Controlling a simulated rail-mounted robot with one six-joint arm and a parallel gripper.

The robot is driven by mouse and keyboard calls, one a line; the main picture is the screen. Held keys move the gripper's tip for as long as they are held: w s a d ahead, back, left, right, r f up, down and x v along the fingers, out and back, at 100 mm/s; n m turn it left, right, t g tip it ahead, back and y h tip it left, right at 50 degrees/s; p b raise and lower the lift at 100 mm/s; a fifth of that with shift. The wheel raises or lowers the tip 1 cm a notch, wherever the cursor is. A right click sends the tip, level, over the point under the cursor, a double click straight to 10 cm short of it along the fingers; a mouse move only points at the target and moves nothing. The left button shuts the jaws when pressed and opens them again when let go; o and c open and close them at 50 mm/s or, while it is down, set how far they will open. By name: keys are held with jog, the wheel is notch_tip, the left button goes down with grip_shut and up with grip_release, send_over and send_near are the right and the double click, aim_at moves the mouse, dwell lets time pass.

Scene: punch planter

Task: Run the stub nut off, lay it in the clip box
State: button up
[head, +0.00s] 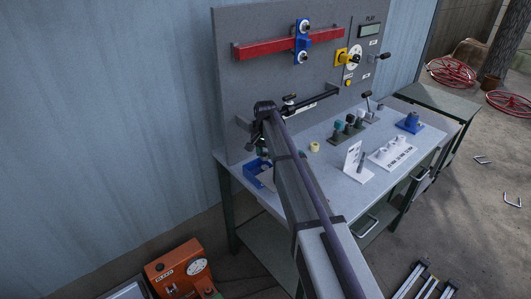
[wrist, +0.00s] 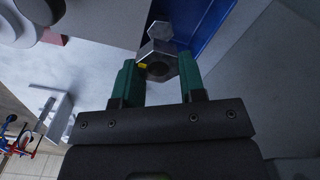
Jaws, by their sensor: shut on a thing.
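My gripper (wrist: 158,70) has two green fingers, which stand on either side of a grey hex nut (wrist: 152,53) with a dark hole and a small yellow mark. The fingers are shut on this nut. A second grey hex-shaped piece (wrist: 167,31) shows just beyond it; I cannot tell whether the two touch. The blue clip box (wrist: 207,24) lies beyond the fingertips in the wrist view. In the head view the box (head: 251,174) sits at the bench's left end, with my gripper (head: 262,152) above it. The held nut cannot be made out there.
The grey panel (head: 240,75) rises behind the bench, close to my gripper. Several teal-topped pieces (head: 338,129), a yellow ring (head: 314,147), a white card (head: 352,158) and a blue block (head: 411,122) stand on the bench (head: 330,182) to the right.

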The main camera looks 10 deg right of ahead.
jog(key=shift+r, duration=0.1)
jog(key=o, duration=1.1)
notch_tip(320, 180, up, 11)
jog(key=p, duration=1.1)
jog(key=s+f+n+b, duration=0.2)
jog(key=s+n, duration=0.1)
jog(key=s, duration=1.4)
jog(key=s+f+n+b, duration=0.1)
jog(key=s+n, duration=0.2)
jog(key=s, duration=1.4)
jog(key=shift+s+a+f+n+b, duration=0.15)
jog(key=shift+a+f+n+b, duration=0.05)
jog(key=shift+f+n+b, duration=0.2)
